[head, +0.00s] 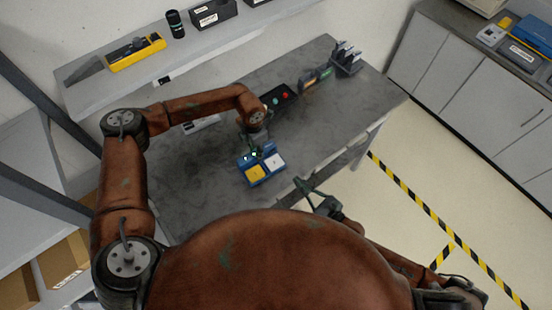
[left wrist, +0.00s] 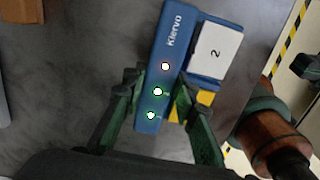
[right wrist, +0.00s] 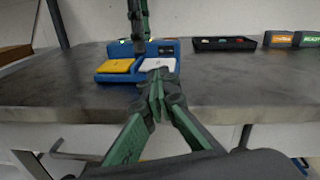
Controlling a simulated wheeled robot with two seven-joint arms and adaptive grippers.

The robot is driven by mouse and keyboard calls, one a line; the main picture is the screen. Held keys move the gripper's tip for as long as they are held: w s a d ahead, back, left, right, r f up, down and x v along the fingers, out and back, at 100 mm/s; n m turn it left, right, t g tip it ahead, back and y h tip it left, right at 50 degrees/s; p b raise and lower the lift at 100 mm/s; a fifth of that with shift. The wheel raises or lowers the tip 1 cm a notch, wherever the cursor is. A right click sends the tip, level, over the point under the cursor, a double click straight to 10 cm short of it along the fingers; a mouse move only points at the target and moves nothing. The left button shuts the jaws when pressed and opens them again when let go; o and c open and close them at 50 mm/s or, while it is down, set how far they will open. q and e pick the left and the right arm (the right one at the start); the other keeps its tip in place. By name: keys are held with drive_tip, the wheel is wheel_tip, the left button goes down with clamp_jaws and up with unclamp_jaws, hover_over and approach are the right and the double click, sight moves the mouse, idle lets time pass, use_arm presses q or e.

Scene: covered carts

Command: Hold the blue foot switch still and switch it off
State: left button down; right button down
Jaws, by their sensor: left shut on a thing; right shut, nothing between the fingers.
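The blue foot switch (head: 279,174) sits on the grey table, with a yellow pedal (head: 255,173) and a white pedal (head: 274,161) marked 2. Its raised blue back (left wrist: 178,35) reads "Kiervo" and has three lit lamps. My left gripper (left wrist: 160,88) is shut on this back part, one finger on each side; it also shows in the head view (head: 256,151). My right gripper (right wrist: 157,76) is shut and empty. Its tips overlap the white pedal's front in the right wrist view, but the head view shows them apart from it, near the table's front edge.
A black tray (head: 279,97) with coloured buttons, labelled blocks (head: 316,78) and a grey holder (head: 347,58) stand further back on the table. A shelf (head: 206,42) with a yellow case (head: 137,54) runs behind. The table around the switch is mostly clear.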

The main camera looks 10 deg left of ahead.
sight(270, 155)
drive_tip(key=m, duration=0.2)
drive_tip(key=shift+s+d+f+m, duration=0.1)
drive_tip(key=shift+s+d+m, duration=0.15)
drive_tip(key=shift+m, duration=0.15)
drive_tip(key=shift+a, duration=0.1)
drive_tip(key=x, duration=1.3)
drive_tip(key=shift+w+a, duration=0.1)
drive_tip(key=shift+w, duration=0.3)
drive_tip(key=shift+w+a, duration=0.1)
drive_tip(key=shift+w+a, duration=0.15)
drive_tip(key=shift+a, duration=0.45)
use_arm(q)
drive_tip(key=shift+d, duration=0.1)
